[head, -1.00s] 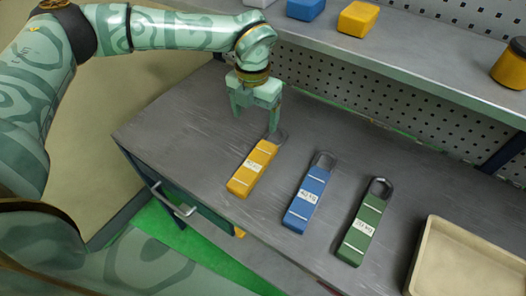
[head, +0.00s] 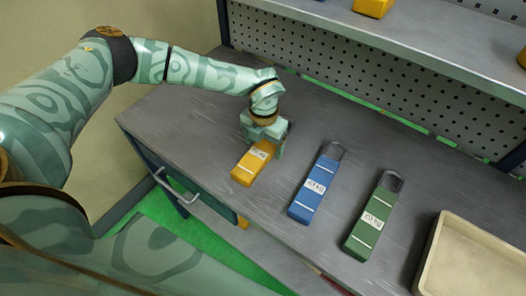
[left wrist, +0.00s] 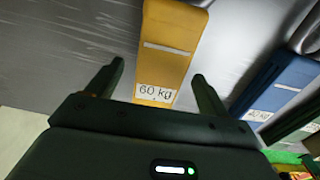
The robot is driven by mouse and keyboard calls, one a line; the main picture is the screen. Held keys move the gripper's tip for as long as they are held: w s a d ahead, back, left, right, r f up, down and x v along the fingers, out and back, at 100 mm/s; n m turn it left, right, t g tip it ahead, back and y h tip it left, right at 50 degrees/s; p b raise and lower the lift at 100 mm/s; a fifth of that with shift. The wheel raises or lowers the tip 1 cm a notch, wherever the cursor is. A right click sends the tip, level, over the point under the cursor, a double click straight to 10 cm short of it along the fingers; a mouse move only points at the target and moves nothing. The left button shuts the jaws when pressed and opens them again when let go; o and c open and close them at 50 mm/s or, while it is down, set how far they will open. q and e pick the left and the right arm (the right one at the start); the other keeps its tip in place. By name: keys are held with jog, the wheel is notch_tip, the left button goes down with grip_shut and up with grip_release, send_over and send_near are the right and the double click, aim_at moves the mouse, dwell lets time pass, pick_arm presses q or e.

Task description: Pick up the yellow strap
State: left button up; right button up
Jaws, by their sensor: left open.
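The yellow strap (head: 252,165) lies flat on the grey workbench, the leftmost of three straps in the head view. My left gripper (head: 264,148) is over its far end and hides the strap's metal loop. In the left wrist view the yellow strap (left wrist: 170,50) shows a white "60 kg" label and lies between the two spread fingers of my open left gripper (left wrist: 158,85). I cannot tell whether the fingers touch it. My right gripper is not in view.
A blue strap (head: 315,187) and a green strap (head: 372,220) lie to the right. A beige tray (head: 435,246) stands at the right edge. A shelf (head: 430,55) and perforated panel (head: 350,88) run behind. The bench's back left is clear.

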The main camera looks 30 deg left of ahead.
pick_arm(q)
jog(key=c, duration=1.3)
jog(key=shift+c, duration=0.2)
